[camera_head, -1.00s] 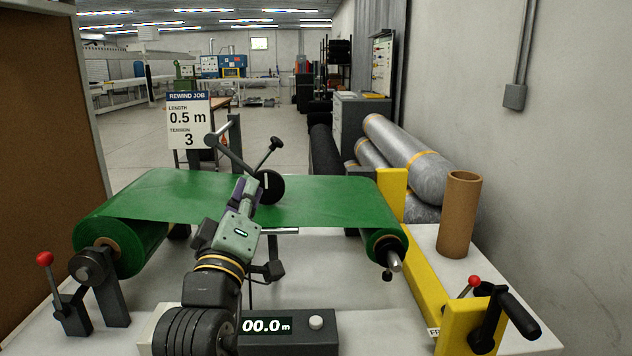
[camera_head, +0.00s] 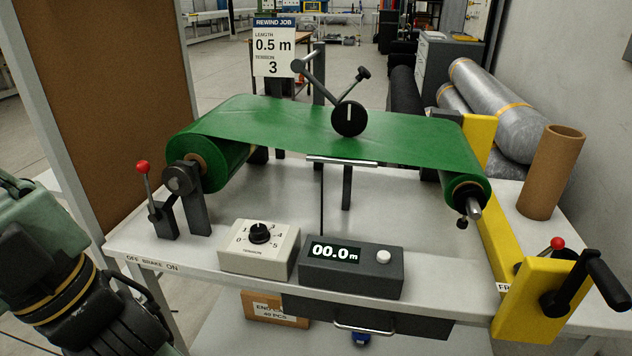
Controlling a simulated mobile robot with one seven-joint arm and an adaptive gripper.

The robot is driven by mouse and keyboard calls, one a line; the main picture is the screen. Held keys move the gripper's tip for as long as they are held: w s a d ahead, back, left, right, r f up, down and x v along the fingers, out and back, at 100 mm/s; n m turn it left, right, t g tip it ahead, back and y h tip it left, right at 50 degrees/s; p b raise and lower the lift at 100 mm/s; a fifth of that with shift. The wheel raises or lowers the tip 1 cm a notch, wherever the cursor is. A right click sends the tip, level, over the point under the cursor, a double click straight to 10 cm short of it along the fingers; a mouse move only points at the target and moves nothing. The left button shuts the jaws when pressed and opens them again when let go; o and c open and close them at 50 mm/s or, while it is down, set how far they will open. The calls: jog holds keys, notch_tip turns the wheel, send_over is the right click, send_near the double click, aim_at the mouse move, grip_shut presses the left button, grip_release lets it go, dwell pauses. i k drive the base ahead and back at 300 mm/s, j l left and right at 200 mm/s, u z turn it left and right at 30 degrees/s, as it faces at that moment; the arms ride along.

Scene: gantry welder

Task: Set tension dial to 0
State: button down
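The tension dial is a black knob (camera_head: 260,233) on a cream box (camera_head: 250,261) at the front of the bench. Its face carries numbers from 0 at the lower left to 5 at the lower right. The knob's white mark appears to point upward, between the low and high numbers; its exact setting is too small to read surely. My arm shows at the lower left, well to the left of the dial and apart from it. My gripper's fingers are outside the picture.
A dark counter box (camera_head: 352,268) reading 00.0 m stands right of the dial. A red-knobbed brake lever (camera_head: 146,184) stands at the left. Green film (camera_head: 330,132) spans two rolls behind. A yellow frame with a crank (camera_head: 548,296) is at the right. The sign (camera_head: 274,50) reads 0.5 m, tension 3.

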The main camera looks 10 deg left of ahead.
aim_at(259, 234)
jog(key=i+j+u, duration=0.1)
jog(key=u, duration=0.3)
jog(key=i+u, duration=0.6)
jog(key=u, duration=0.2)
